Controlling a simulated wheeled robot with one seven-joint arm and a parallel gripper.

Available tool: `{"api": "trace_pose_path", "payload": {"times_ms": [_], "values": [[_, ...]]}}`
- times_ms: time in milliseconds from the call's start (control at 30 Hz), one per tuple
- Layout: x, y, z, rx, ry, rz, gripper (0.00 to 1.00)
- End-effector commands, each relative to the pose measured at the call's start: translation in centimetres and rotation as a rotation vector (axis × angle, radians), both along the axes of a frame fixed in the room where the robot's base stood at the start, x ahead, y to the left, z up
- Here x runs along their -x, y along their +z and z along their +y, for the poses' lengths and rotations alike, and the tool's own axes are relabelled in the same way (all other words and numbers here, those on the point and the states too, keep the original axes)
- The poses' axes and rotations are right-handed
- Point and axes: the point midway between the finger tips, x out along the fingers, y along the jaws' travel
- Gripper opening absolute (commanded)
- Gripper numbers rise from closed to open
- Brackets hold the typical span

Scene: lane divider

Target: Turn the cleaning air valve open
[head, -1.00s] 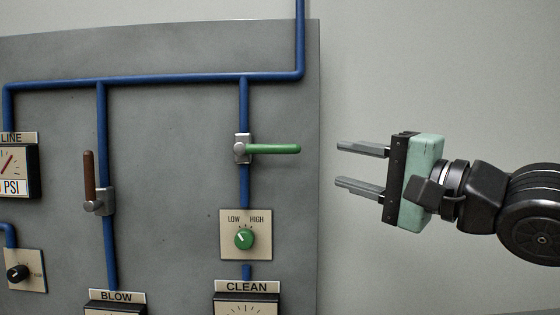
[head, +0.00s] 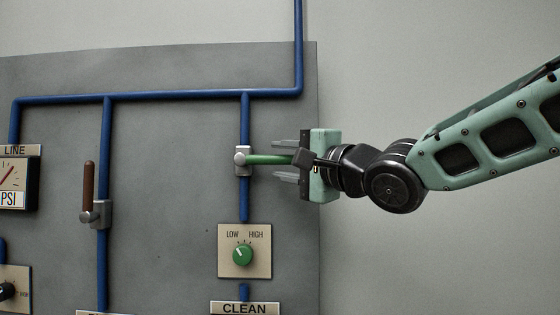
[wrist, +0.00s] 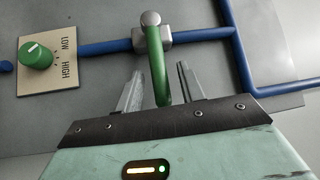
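The cleaning air valve is the green lever (head: 268,159) on the blue pipe above the CLEAN label (head: 245,308). The lever lies horizontal, across the vertical pipe, pointing right from its grey valve body (head: 242,161). My gripper (head: 285,160) is at the lever's free end, one finger above and one below it. In the wrist view the green lever (wrist: 156,62) runs between the two fingers (wrist: 160,88), with gaps on both sides. The gripper is open. The lever's tip is near the palm and partly hidden in the head view.
A green LOW/HIGH knob (head: 243,255) sits on a plate below the valve. A brown lever (head: 88,188) stands upright on the pipe to the left. A blue pipe (head: 170,97) runs along the top. Plain wall (head: 430,260) is free to the right.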

Motion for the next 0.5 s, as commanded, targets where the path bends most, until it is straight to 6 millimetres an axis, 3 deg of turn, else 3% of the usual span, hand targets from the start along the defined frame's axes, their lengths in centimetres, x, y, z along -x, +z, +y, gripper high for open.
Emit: {"api": "trace_pose_path", "payload": {"times_ms": [433,500], "values": [[-0.85,0.13,0.85,0.0,0.0,0.0,0.39],[-0.85,0.13,0.84,0.0,0.0,0.0,0.22]]}}
